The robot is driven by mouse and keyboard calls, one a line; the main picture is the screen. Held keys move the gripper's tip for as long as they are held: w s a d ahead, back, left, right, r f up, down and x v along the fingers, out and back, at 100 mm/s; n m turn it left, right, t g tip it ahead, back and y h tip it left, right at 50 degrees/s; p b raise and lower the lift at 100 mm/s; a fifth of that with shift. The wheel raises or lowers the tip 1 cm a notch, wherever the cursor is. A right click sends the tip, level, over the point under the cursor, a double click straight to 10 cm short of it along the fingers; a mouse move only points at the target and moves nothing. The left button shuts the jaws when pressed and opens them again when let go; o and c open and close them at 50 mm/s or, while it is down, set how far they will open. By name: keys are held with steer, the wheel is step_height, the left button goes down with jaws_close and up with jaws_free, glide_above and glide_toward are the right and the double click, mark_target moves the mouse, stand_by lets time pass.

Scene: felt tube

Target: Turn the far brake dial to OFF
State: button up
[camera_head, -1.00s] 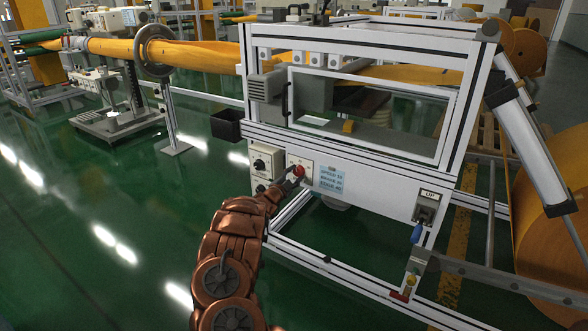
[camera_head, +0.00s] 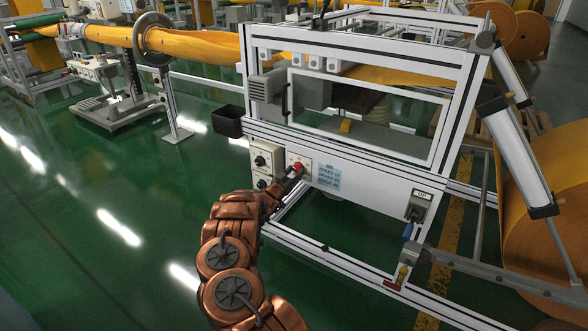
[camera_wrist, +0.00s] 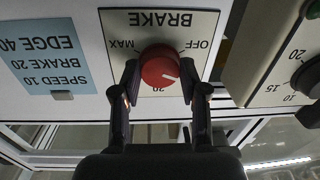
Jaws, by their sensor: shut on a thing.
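The red brake dial (camera_head: 298,167) sits on a pale plate at the front of the white machine frame. In the wrist view the dial (camera_wrist: 158,66) is seen upside down, on a plate (camera_wrist: 205,20) lettered BRAKE, MAX, OFF and 20. Its white pointer line aims to the right and slightly down in that picture, below the OFF mark and not at it. My gripper (camera_wrist: 160,88) is shut on the dial, with one dark finger at each side. In the head view my gripper (camera_head: 289,178) is small and partly hides the plate.
A blue label (camera_wrist: 42,58) reads SPEED 10, BRAKE 20, EDGE 40. A neighbouring panel (camera_head: 264,160) with black knobs stands close to the left of the dial in the head view. A lever switch (camera_head: 417,205) is farther right. Green floor (camera_head: 120,190) lies open to the left.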

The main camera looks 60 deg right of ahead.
steer(key=n+p, duration=0.2)
steer(key=n, duration=0.3)
steer(key=shift+s+r, duration=0.15)
steer(key=n, duration=0.2)
steer(key=n+p, duration=0.1)
steer(key=n, duration=0.2)
steer(key=shift+g+y, duration=0.3)
steer(key=o, duration=1.1)
steer(key=shift+o, duration=0.3)
steer(key=shift+a, duration=0.15)
steer(key=a, duration=1.1)
steer(key=shift+s+a+r, duration=0.25)
steer(key=shift+s+a, duration=0.1)
